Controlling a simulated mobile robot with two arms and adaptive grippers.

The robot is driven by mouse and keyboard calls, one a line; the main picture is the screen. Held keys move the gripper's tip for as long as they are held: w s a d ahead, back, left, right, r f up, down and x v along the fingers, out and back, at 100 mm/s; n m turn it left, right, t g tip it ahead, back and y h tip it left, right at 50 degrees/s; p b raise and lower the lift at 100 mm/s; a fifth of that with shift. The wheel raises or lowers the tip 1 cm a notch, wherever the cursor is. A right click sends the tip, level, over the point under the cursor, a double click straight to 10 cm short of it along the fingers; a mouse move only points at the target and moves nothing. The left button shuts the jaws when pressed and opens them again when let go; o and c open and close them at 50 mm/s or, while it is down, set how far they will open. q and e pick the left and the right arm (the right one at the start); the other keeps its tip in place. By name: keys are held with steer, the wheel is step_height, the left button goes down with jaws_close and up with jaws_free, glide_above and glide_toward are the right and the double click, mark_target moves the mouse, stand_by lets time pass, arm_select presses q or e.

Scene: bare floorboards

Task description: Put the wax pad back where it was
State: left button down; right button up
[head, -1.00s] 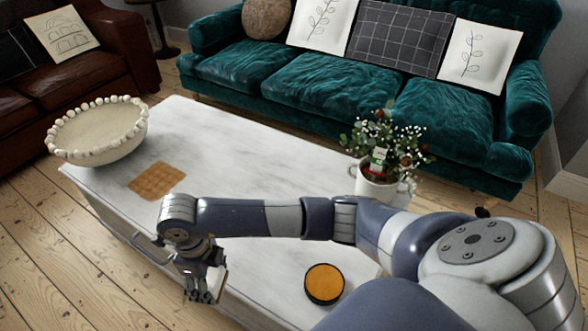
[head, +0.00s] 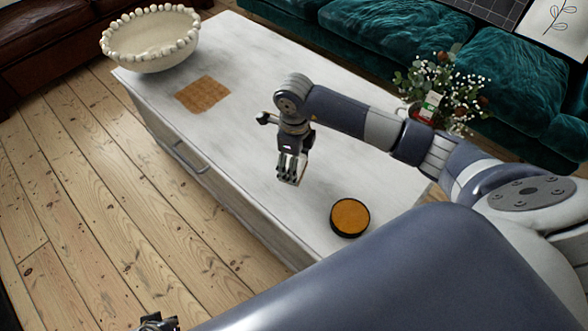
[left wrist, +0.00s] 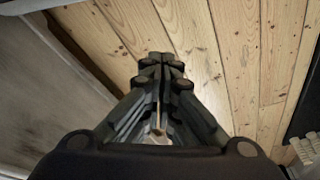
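A round orange pad with a black rim (head: 350,217), which looks like the wax pad, lies flat on the white table (head: 262,75) near its front right end. A thin brown square (head: 202,95) lies farther left on the table, near the bowl. My right gripper (head: 288,180) points down over the table, left of the orange pad and apart from it. Its fingers are too small to tell open from shut. My left gripper (left wrist: 164,66) is shut over the floorboards, with no object visible between its tips; part of it shows at the bottom left of the head view (head: 158,322).
A cream bowl with a beaded rim (head: 150,40) stands at the table's far left end. A green sofa (head: 415,50) is behind. The table's middle is clear, and a drawer handle (head: 190,157) juts from its front.

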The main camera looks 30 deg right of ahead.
step_height(320, 180, down, 3)
steer(key=shift+f+b, duration=0.15)
steer(key=shift+b, duration=0.2)
arm_select(q)
step_height(320, 180, up, 3)
steer(key=shift+f, duration=0.2)
steer(key=shift+w, duration=0.1)
arm_select(e)
steer(key=shift+f, duration=0.1)
steer(key=o, duration=1)
arm_select(q)
steer(key=shift+r, duration=0.3)
